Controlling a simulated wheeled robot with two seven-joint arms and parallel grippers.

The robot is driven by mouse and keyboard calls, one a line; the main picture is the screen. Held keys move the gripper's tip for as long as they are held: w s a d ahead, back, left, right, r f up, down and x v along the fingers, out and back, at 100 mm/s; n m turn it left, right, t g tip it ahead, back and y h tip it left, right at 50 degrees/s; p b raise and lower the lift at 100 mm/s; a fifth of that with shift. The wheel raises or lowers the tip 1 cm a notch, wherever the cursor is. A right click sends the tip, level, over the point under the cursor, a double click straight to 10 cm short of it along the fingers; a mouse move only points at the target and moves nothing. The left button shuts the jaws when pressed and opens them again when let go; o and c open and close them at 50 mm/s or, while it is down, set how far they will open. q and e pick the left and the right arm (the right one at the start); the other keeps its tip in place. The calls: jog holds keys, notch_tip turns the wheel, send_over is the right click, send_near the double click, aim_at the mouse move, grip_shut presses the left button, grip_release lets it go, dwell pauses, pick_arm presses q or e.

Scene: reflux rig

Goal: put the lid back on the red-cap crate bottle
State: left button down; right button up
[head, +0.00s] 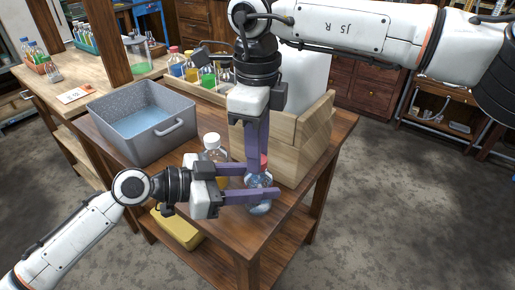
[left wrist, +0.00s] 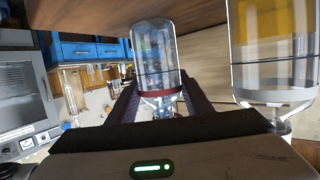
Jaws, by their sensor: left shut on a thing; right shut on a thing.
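A clear glass bottle (head: 258,207) stands near the table's front edge in the head view. My left gripper (head: 272,181) is shut around it from the left. In the left wrist view the same bottle (left wrist: 155,55) appears inverted, with a reddish band near its shoulder, between my left fingers (left wrist: 160,100). My right gripper (head: 259,165) points down from above and is shut on a red cap (head: 264,160), right at the bottle's top. My fingers hide the neck, so I cannot tell whether the cap touches or sits on it.
A white-capped bottle with yellow liquid (head: 213,150) stands close left of the held bottle; it also shows in the left wrist view (left wrist: 275,45). A wooden box (head: 300,140) stands right behind. A grey basin (head: 172,142) stands at left. Bottles in a crate (head: 208,76) are behind.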

jog(key=m, duration=0.6)
jog(key=shift+m, duration=0.4)
jog(key=m, duration=1.4)
jog(key=shift+d+m, duration=0.1)
jog(key=shift+m, duration=0.3)
jog(key=m, duration=1)
jog(key=shift+m, duration=0.3)
jog(key=m, duration=0.3)
jog(key=shift+m, duration=0.4)
jog(key=o, duration=1.1)
jog(key=shift+f, duration=0.1)
jog(key=shift+c, duration=0.2)
